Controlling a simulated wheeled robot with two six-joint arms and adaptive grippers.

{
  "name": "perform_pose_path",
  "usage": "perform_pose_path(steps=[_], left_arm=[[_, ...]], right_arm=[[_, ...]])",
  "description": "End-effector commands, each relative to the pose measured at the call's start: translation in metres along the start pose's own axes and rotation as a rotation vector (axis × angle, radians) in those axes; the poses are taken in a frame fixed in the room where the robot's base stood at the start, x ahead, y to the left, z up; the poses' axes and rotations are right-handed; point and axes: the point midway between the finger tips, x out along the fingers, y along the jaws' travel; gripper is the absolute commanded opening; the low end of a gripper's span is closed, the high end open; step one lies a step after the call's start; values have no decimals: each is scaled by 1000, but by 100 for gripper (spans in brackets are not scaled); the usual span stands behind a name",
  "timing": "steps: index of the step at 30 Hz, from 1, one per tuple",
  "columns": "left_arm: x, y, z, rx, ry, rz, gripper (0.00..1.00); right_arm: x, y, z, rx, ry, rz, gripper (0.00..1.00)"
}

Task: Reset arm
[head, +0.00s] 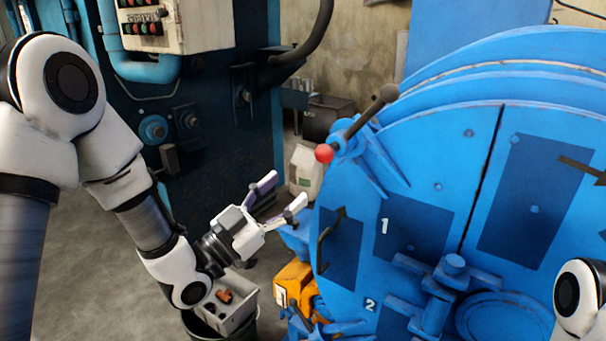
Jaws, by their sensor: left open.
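My left arm comes in from the left. Its left gripper (283,198) is open, with its two fingers apart and nothing between them. It points to the right, just left of the blue drum machine (410,235), with a small gap seen between them. My right arm shows only as a white joint at the lower right edge, and its gripper is out of the frame.
A grey bin with small parts (238,318) stands below the left gripper. An orange machine part (294,284) sits beside the drum's lower left. A dark blue cabinet with a button panel (190,25) stands behind. A white sack (304,172) is behind the gripper. Bare floor lies at left.

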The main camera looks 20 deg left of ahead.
Motion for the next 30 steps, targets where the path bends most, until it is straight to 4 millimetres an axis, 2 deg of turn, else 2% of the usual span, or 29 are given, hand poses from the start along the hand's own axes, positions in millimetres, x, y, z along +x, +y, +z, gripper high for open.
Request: perform_pose_path(steps=[3, 14, 17, 20, 23, 24, 26, 27, 29, 30], left_arm=[[-6, 0, 0, -1, 2, 1, 63], [-5, 0, 0, 0, 1, 1, 63], [-9, 3, 13, -13, -25, 3, 63], [-22, 19, 56, -51, -113, 23, 63], [-54, 47, 125, -108, -280, 38, 63], [-71, 58, 155, -128, -374, 37, 63], [-101, 74, 198, -160, -529, 34, 63], [-123, 85, 224, -182, -637, 30, 63], [-162, 102, 260, -220, -808, 21, 63], [-190, 113, 281, -245, -926, 13, 63]], right_arm=[[0, 0, 0, 0, 0, 0, 61], [0, 0, 0, 0, 0, 0, 61], [0, 0, 0, 0, 0, 0, 61], [0, 0, 0, 0, 0, 0, 61], [0, 0, 0, 0, 0, 0, 61], [0, 0, 0, 0, 0, 0, 61], [0, 0, 0, 0, 0, 0, 61], [0, 0, 0, 0, 0, 0, 61], [0, 0, 0, 0, 0, 0, 61], [0, 0, 0, 0, 0, 0, 61]])
